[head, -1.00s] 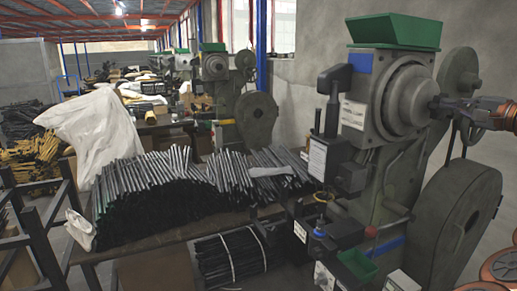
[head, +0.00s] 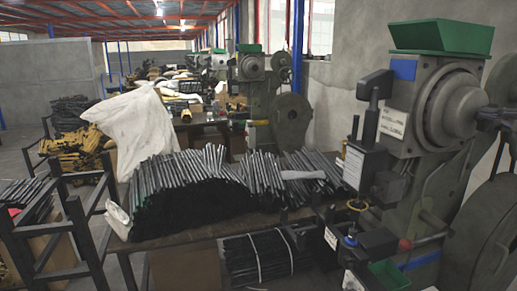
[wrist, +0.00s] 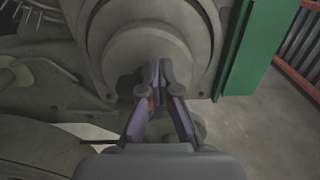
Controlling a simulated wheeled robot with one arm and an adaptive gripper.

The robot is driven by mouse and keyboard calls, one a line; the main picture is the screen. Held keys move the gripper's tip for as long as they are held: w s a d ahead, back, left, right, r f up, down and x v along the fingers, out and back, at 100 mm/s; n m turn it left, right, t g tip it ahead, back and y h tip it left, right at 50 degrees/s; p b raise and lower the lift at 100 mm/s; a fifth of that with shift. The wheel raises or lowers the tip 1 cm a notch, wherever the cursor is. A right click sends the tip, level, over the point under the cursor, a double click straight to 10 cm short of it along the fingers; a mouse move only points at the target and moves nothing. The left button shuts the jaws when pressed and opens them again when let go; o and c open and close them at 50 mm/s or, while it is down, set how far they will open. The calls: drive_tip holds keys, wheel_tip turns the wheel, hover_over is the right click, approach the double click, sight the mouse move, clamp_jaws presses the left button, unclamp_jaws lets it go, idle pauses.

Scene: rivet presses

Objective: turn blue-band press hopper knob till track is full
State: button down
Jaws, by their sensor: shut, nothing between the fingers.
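The near grey-green press has a blue band (head: 402,69) on its upper front and a green hopper (head: 442,38) on top. A round stepped grey knob or drum (head: 455,108) is on its side below the hopper; in the wrist view it (wrist: 150,52) fills the upper middle. My gripper (head: 484,113) is at the right edge of the head view, at the drum's face. In the wrist view my gripper (wrist: 158,76) is shut and empty with its tips before the drum's centre. I cannot tell whether they touch it. I cannot make out the track or its fill.
A large flywheel (head: 484,235) stands at the lower right. A bench holds bundled dark rods (head: 190,190) left of the press. A green bin (head: 390,275) is at the press's foot. More presses (head: 250,75) stand behind.

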sight(487, 131)
drive_tip(key=shift+f+b, duration=0.65)
drive_tip(key=shift+f, duration=0.65)
drive_tip(key=shift+d+f, duration=0.1)
drive_tip(key=shift+f, duration=0.7)
idle(0.3)
drive_tip(key=shift+f, duration=0.1)
drive_tip(key=shift+s+a+f+b, duration=0.15)
drive_tip(key=shift+a+b, duration=0.15)
drive_tip(key=shift+b, duration=0.2)
drive_tip(key=v, duration=0.6)
drive_tip(key=shift+b, duration=0.35)
drive_tip(key=shift+a, duration=0.15)
